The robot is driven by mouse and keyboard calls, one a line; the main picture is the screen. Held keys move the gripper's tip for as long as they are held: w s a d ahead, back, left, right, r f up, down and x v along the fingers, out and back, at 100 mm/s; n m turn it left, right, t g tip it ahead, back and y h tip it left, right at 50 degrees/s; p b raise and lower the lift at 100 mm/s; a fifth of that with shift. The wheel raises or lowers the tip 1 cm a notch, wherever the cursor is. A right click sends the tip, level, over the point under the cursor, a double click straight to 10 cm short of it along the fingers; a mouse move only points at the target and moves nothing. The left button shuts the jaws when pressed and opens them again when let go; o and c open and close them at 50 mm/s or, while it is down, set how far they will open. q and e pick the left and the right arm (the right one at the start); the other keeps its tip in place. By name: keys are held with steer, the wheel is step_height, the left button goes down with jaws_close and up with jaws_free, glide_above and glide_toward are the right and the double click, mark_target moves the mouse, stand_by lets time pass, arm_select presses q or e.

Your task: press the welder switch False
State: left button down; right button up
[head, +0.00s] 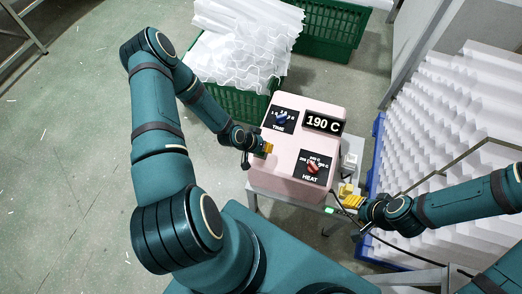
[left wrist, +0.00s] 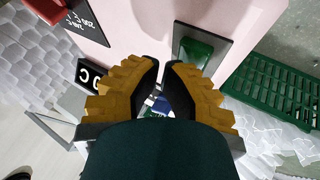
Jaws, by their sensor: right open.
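The pink welder (head: 291,150) stands on a small stand in the middle of the head view. A green switch (left wrist: 195,52) in a dark plate sits on its pink side in the left wrist view, just beyond my left fingertips. The switch does not show in the head view. My left gripper (head: 267,148) is at the welder's left side. In the left wrist view its yellow fingers (left wrist: 165,70) are close together with a narrow gap and nothing seen between them; contact with the switch cannot be told. My right gripper (head: 350,198) is open, low at the welder's right side.
White corrugated sheets (head: 440,130) fill the right. Floor at left is open.

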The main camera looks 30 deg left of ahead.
arm_select(q)
steer(key=shift+r, duration=0.5)
step_height(320, 180, up, 6)
steer(key=p, duration=0.4)
stand_by(0.4)
